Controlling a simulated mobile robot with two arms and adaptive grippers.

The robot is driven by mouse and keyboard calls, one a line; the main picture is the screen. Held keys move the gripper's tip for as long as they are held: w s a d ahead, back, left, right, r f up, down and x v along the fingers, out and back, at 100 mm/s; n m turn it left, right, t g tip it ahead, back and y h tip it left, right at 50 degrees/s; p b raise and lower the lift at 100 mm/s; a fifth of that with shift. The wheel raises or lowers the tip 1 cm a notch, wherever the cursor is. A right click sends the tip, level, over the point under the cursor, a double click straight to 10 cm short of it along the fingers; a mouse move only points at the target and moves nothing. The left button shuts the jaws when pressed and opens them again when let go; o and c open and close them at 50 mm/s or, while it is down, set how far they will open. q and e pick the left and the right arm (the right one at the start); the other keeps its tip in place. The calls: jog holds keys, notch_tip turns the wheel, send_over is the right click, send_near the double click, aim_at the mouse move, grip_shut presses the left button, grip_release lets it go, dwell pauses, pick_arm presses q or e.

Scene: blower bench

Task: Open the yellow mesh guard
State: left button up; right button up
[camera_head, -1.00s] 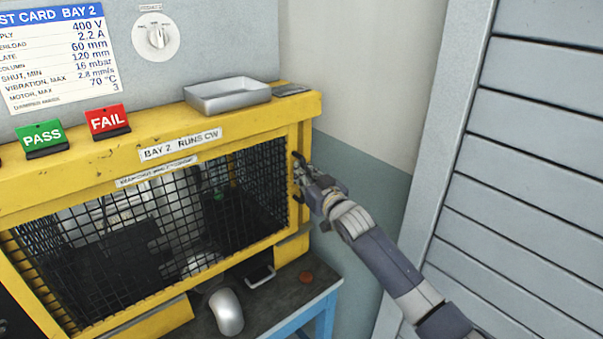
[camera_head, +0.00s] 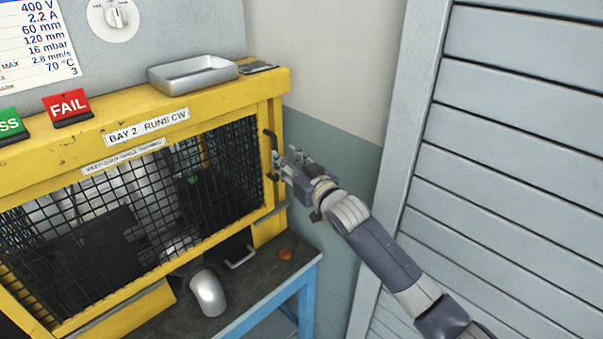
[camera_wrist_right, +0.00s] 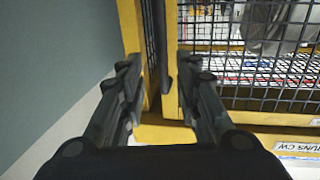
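The yellow mesh guard (camera_head: 130,192) is a black wire mesh in a yellow frame on the front of the bay, and looks closed in the head view. Its dark upright handle (camera_head: 269,150) is at the guard's right edge. My right gripper (camera_head: 282,162) is at the handle, with its fingers apart. In the right wrist view the handle (camera_wrist_right: 164,55) stands between the two spread fingers of the right gripper (camera_wrist_right: 160,78), with a gap on each side. My left gripper is not in view.
A metal tray (camera_head: 192,75) sits on the yellow housing, with a red FAIL sign (camera_head: 68,107) to its left. Grey slatted panels (camera_head: 510,130) stand to the right of my arm.

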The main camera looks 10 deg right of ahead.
jog(key=v, duration=0.6)
jog(key=shift+s+d, duration=0.2)
jog(key=shift+s, duration=0.15)
jog(key=shift+f, duration=0.1)
